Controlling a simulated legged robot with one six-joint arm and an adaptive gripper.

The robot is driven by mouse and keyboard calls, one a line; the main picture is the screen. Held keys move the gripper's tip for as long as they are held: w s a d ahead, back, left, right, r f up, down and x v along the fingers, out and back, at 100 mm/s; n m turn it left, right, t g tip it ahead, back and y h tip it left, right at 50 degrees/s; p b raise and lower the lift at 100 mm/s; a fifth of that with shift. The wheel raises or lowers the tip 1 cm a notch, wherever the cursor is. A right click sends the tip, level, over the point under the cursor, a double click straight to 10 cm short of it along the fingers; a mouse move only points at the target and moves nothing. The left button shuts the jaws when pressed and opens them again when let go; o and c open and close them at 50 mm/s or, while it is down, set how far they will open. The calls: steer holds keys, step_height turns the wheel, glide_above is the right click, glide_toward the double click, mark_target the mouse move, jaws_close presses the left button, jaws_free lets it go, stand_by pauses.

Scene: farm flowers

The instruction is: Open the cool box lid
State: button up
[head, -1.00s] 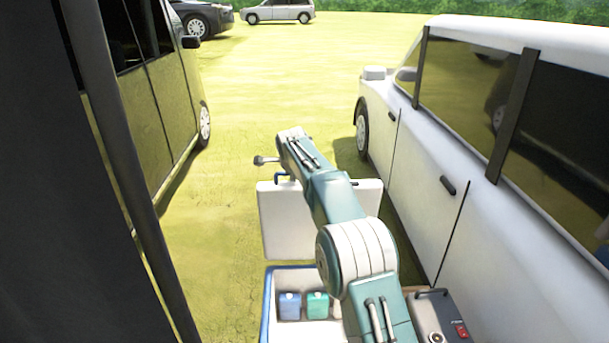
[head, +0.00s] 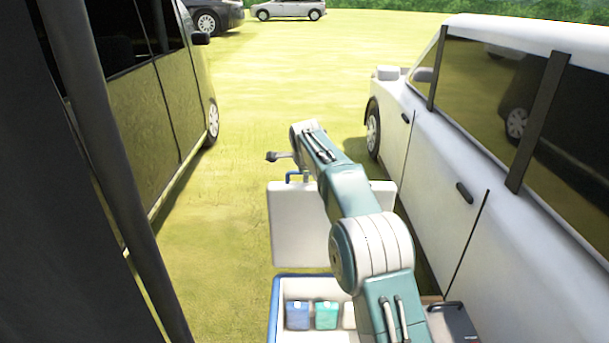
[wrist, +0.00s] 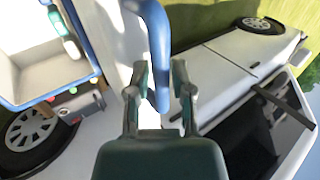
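The cool box (head: 275,312) stands low in the head view, white with a blue rim. Its white lid (head: 292,225) is swung up, standing upright at the far side, and the box interior shows. A blue handle (head: 290,176) sits at the lid's top edge. In the wrist view the lid's blue handle (wrist: 160,50) passes between the fingers of my gripper (wrist: 160,80). The fingers are apart, one each side of the handle; a firm hold does not show. In the head view my arm hides the lid's right part, and the gripper is mostly out of sight.
Blue (head: 298,314) and teal (head: 326,314) containers are inside the box. A white car (head: 440,185) stands close on the right, a dark vehicle (head: 150,120) on the left. A dark post (head: 110,170) crosses the left side. Open grass lies ahead between the vehicles.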

steer(key=shift+s, duration=0.1)
stand_by(0.3)
steer(key=shift+s+a+r, duration=0.1)
steer(key=shift+s+r, duration=0.1)
steer(key=shift+r, duration=0.15)
steer(key=v, duration=1.1)
